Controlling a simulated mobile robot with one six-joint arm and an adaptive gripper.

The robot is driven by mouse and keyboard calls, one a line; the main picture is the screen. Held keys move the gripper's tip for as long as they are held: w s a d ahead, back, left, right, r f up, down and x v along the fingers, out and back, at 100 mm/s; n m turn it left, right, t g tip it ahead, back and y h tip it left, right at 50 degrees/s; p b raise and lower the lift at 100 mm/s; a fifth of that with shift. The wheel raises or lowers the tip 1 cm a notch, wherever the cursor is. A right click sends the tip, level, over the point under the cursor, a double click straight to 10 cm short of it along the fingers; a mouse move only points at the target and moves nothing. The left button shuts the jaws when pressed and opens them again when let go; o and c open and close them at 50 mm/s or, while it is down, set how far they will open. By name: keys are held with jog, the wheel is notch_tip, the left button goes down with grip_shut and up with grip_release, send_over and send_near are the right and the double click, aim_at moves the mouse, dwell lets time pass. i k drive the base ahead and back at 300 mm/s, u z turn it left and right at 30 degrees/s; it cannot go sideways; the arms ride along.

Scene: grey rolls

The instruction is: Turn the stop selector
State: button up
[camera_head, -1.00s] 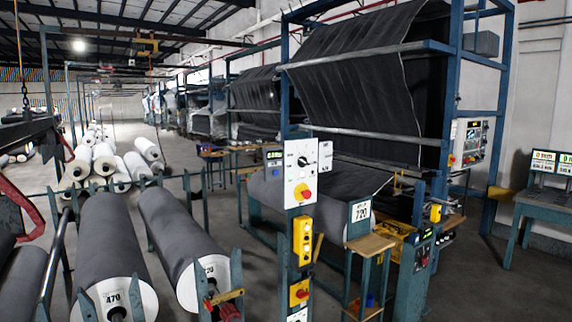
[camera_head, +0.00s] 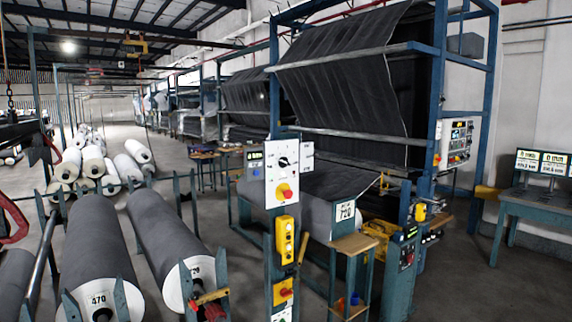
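A white control panel (camera_head: 282,173) is fixed to a blue post in the middle of the view. It carries a black rotary knob (camera_head: 283,162) above a red knob on a yellow plate (camera_head: 285,191). Below it on the post are a yellow button box (camera_head: 285,238) and another red knob on a yellow plate (camera_head: 284,292). I cannot tell which of these is the stop selector. My gripper is not in view.
Large grey rolls (camera_head: 95,245) lie on stands at the left. A blue frame with dark fabric (camera_head: 350,75) stands behind the post. A small wooden-topped stand (camera_head: 355,243) is right of the post. A desk with screens (camera_head: 535,195) is at the far right. Open floor lies at the lower right.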

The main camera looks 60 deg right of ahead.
aim_at(284, 162)
jog(key=z, duration=0.1)
jog(key=k, duration=1.05)
jog(key=z, duration=1.75)
jog(key=i, duration=0.95)
jog(key=u, duration=0.05)
